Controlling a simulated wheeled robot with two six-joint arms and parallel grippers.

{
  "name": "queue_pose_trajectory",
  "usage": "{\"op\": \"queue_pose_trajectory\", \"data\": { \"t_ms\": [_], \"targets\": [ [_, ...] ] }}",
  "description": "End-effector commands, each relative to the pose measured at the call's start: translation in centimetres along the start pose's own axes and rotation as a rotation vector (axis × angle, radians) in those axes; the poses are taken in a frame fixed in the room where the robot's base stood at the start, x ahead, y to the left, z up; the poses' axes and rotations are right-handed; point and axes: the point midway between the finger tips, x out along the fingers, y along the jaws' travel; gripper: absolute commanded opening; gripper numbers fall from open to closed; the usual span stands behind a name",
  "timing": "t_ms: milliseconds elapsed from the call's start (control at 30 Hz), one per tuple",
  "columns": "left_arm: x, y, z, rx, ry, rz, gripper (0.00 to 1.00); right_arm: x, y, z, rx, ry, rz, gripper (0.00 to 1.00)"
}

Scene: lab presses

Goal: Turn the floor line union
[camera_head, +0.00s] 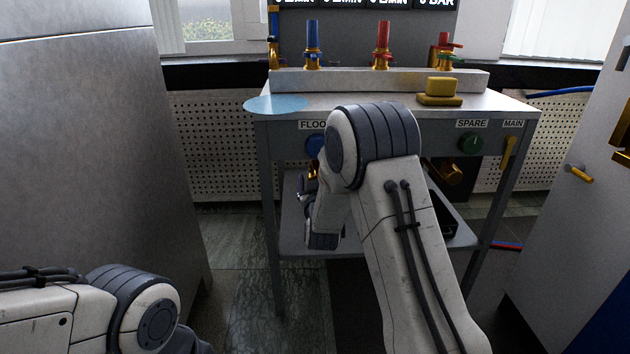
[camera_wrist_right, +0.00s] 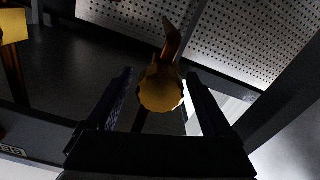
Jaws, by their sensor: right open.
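In the right wrist view a brass faceted union (camera_wrist_right: 160,92) sits between the two dark fingers of my right gripper (camera_wrist_right: 160,100), with a copper-coloured pipe (camera_wrist_right: 172,40) running up from it. The fingers are open on either side of it; I cannot tell whether either one touches it. In the head view my right gripper (camera_head: 304,191) is under the bench top, below the label "FLOO" (camera_head: 312,125), and my own arm hides much of it. A small brass part (camera_head: 313,171) shows just above it. My left arm shows at the lower left, but its gripper is out of the picture.
A lower shelf (camera_head: 290,240) lies beneath. A grey cabinet (camera_head: 90,150) stands at left; floor between is clear.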

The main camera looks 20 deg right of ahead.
Motion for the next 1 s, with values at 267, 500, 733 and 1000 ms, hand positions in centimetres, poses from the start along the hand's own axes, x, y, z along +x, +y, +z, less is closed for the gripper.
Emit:
{"op": "queue_pose_trajectory", "data": {
  "t_ms": [267, 500, 733, 1000],
  "targets": [
    [0.59, -0.04, 0.03, 0.0, 0.0, 0.0, 0.0, 1.55, -0.01, -0.03, 0.0, 0.0, -0.001, 0.86],
    [0.56, -0.04, 0.03, 0.0, 0.0, 0.0, 0.0, 1.53, -0.01, -0.05, 0.0, 0.0, -0.001, 0.67],
    [0.56, -0.04, 0.03, 0.0, 0.0, 0.0, 0.0, 1.52, -0.02, -0.06, 0.002, 0.0, -0.001, 0.0],
    [0.61, -0.04, 0.04, 0.0, 0.0, 0.0, 0.0, 1.52, 0.02, -0.03, 0.193, 0.0, -0.001, 0.0]
  ]
}}
